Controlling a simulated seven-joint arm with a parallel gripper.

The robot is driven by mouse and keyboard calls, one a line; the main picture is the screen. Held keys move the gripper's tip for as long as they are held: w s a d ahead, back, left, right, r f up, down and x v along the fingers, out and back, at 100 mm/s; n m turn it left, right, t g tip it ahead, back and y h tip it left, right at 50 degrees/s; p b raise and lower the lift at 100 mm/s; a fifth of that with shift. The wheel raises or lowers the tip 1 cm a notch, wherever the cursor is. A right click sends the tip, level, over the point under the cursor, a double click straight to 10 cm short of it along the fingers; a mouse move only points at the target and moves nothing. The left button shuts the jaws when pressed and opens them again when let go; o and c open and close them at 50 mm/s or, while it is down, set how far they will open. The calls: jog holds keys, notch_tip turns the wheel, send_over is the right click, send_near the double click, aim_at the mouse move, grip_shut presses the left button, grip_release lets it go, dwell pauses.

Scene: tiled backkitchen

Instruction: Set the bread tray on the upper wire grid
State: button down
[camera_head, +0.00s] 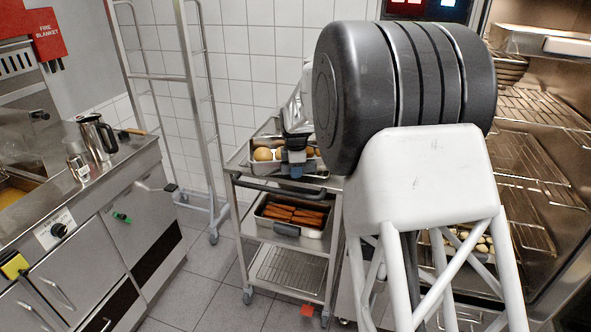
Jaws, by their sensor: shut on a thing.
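The bread tray (262,171) is a shallow metal tray with round golden rolls, at the top of a steel trolley (333,205) in the middle. My gripper (295,170) is at the tray's near side and shut on its edge; the fingertips are small and partly hidden. I cannot tell whether the tray rests on the trolley top or is just above it. My large dark arm joint hides the tray's right side. The upper wire grid (545,106) is inside the open steel oven at the right, with its left part behind my arm.
A lower wire grid (525,165) and a tray of pale pieces (480,243) are below in the oven. The trolley's middle shelf holds a pan of orange-brown sticks (293,214). A tall rack frame (196,110) stands behind left. A counter with a steel jug (97,136) is at left.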

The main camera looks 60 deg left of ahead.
dwell(0.3)
jog(key=c, duration=0.9)
grip_release()
jog(key=shift+f, duration=0.15)
jog(key=shift+o, duration=0.2)
jog(key=r, duration=1.2)
jog(key=shift+s+d+r, duration=0.15)
jog(key=shift+d, duration=0.2)
